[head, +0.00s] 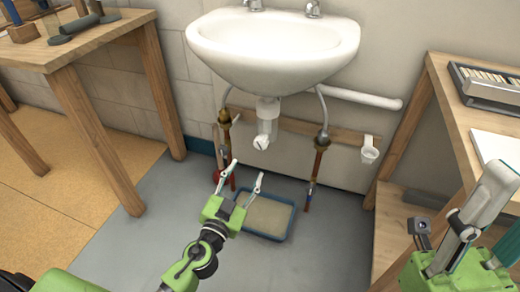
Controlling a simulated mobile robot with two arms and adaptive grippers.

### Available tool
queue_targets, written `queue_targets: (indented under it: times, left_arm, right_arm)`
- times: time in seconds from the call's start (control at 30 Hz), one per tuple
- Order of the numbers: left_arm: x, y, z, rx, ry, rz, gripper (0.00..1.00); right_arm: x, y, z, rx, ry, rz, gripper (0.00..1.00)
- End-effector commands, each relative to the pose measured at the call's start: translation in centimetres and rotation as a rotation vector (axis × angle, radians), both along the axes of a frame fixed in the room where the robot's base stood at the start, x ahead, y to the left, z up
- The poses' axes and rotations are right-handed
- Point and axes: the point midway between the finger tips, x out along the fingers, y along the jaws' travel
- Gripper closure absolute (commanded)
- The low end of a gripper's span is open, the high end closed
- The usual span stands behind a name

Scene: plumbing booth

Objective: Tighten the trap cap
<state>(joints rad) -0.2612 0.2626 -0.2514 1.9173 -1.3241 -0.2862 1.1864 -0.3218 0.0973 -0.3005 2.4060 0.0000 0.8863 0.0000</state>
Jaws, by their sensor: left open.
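The white trap (267,120) hangs below the sink basin (273,45). A white cap (261,142) sits at its lower end; I cannot tell how tight it is. My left gripper (247,169) is open and empty, with its two fingers pointing up, below the trap cap and apart from it in the picture. My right gripper (468,215) shows in part at the lower right, in front of the right bench and far from the trap; its finger state is unclear.
A blue-rimmed tray (292,217) lies on the floor behind my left gripper. Copper supply pipes (318,165) with brass valves flank the trap. A white holder (370,149) is on the wall. Wooden benches stand left (105,40) and right (440,90).

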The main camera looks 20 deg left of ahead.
Motion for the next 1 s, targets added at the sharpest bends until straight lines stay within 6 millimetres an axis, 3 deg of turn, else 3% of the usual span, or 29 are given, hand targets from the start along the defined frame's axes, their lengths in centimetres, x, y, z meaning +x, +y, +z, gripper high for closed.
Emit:
queue_targets:
  times: [0.6, 0.8, 1.0]
  left_arm:
    - [10.7, -0.3, 0.1, 0.002, 0.001, 0.000, 0.53]
    - [12.6, -0.4, 0.0, 0.000, 0.002, 0.000, 0.53]
    - [13.0, -0.4, 0.0, 0.000, 0.003, 0.000, 0.53]
  right_arm:
    - [0.0, 0.0, -0.1, -0.001, 0.022, 0.001, 0.60]
    - [0.1, 0.0, -0.3, -0.001, 0.022, 0.001, 0.60]
    - [0.1, 0.0, -0.3, -0.001, 0.022, 0.001, 0.60]
